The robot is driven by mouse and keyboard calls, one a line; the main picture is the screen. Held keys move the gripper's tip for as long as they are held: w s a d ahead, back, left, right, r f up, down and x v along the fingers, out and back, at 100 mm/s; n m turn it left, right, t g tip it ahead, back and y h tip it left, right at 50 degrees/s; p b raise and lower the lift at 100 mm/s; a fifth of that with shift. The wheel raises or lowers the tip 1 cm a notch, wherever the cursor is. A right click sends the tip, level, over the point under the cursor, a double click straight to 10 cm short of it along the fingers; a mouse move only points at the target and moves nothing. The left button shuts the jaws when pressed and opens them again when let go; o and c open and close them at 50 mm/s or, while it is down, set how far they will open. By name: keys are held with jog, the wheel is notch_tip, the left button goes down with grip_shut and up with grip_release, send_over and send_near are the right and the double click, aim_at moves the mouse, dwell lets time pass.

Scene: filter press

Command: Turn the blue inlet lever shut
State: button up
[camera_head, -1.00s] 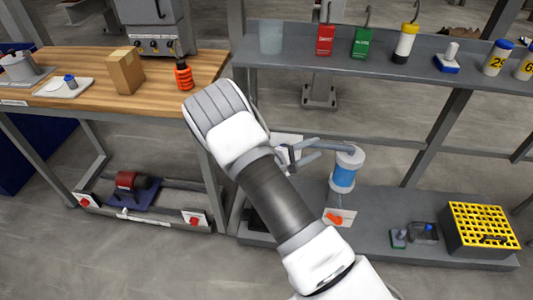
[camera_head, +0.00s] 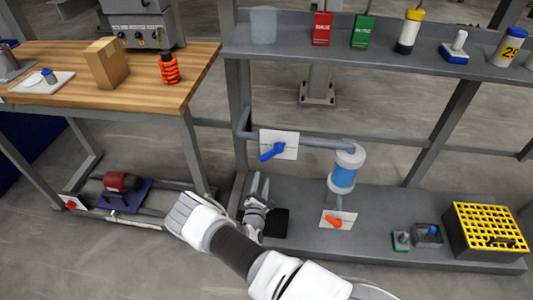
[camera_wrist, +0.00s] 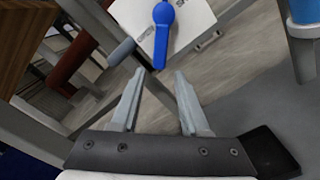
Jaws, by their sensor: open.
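The blue inlet lever (camera_head: 271,151) sits on a white plate (camera_head: 287,146) on the grey pipe, in front of the shelf frame. In the head view its handle points left and slightly down. In the wrist view the blue lever (camera_wrist: 161,38) is at the top middle, beyond my fingertips, with its handle pointing down toward them on the white plate (camera_wrist: 195,18). My gripper (camera_head: 259,186) is open and empty, below the lever and apart from it. In the wrist view my gripper's two fingers (camera_wrist: 158,80) stand apart with nothing between them.
A blue and white filter housing (camera_head: 345,170) stands right of the lever, with an orange lever (camera_head: 333,221) below it. The lower shelf (camera_head: 380,225) holds a dark flat pad (camera_head: 276,223) and a yellow-topped crate (camera_head: 490,226). A wooden bench (camera_head: 130,75) is at the left.

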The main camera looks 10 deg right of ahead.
aim_at(266, 159)
jog(key=b+x, duration=0.4)
jog(key=x, duration=1)
jog(key=shift+w+d+f+b, duration=0.15)
jog(key=shift+w+b, duration=0.15)
jog(key=shift+b, duration=0.05)
jog(key=shift+w+d, duration=0.1)
jog(key=shift+w, duration=0.25)
jog(key=shift+c, duration=0.2)
grip_shut()
